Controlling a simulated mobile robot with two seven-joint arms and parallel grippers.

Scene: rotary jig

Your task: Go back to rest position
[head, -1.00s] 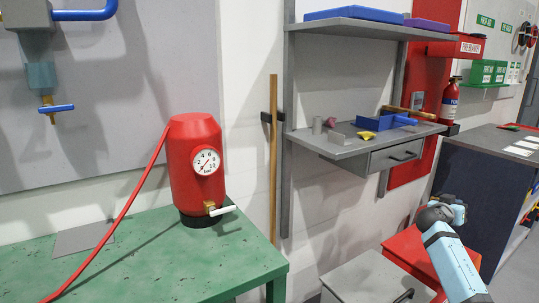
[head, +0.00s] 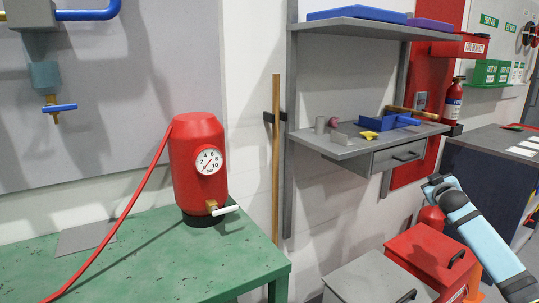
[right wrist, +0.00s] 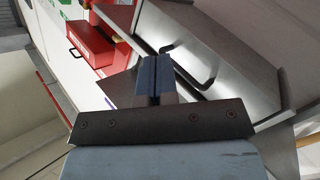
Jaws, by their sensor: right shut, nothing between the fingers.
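My right gripper (right wrist: 154,66) shows in the right wrist view, its two blue-grey fingers together with nothing visible between them. In the head view my light blue right arm comes in from the lower right. It appears in front of the red cabinet and the dark counter, and I cannot make out its fingers there. My left gripper and left arm are not in the head view.
A grey wall shelf with a drawer (head: 399,157) carries blue trays and small parts. A red cabinet (head: 432,255) and a grey cabinet (head: 368,280) stand below. A red tank (head: 197,160) stands on the green table (head: 150,265). A dark counter (head: 490,165) is at right.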

